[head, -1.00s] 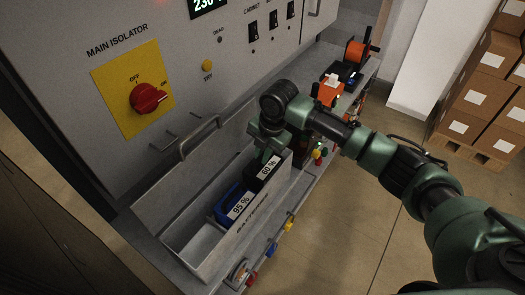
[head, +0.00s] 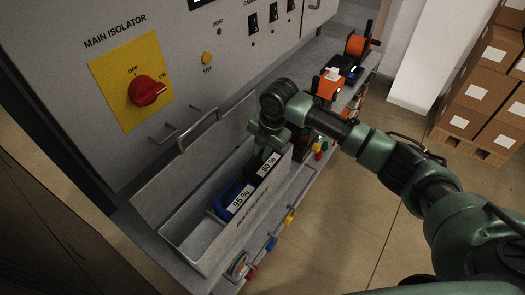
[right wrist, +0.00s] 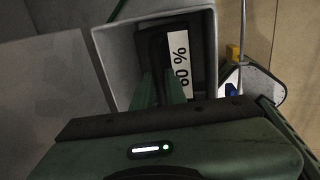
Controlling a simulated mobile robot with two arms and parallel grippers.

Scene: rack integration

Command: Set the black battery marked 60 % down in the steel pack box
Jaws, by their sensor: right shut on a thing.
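The black battery marked 60 % (head: 266,167) is inside the steel pack box (head: 207,260), at its far right end. Its white label shows just behind the front wall. My right gripper (head: 262,152) reaches down into the box and is shut on this battery. In the right wrist view the fingers (right wrist: 163,88) are at the black battery (right wrist: 157,48), beside its label. Whether its underside touches the box floor is hidden. A blue battery marked 95 % (head: 233,197) sits in the box to its left. My left gripper is not in view.
The near left part of the box is empty. A metal handle (head: 200,132) and the cabinet with a red isolator knob (head: 146,90) stand behind it. Orange items (head: 328,84) lie farther along the shelf. Colored plugs (head: 272,243) line the front edge.

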